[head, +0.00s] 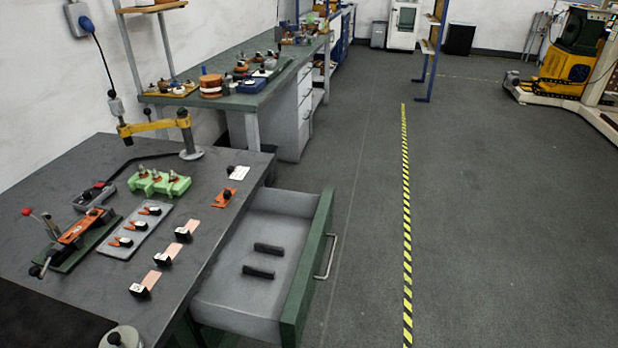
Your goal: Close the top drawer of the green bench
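The near workbench (112,188) stands at the lower left with a dark grey top. Its top drawer (262,262) is pulled well out to the right. The drawer has light grey inner walls, a green front panel (307,275) and a metal bar handle (328,257) on the outer face. Two dark bars (262,260) lie on the drawer floor. Neither of my grippers shows in the head view.
The bench top holds a green block (158,184), a grey plate with orange-tipped parts (136,231), a clamp tool and small copper pieces. A second bench (235,95) stands behind. The floor (370,230) right of the drawer is clear, crossed by yellow-black tape (406,210).

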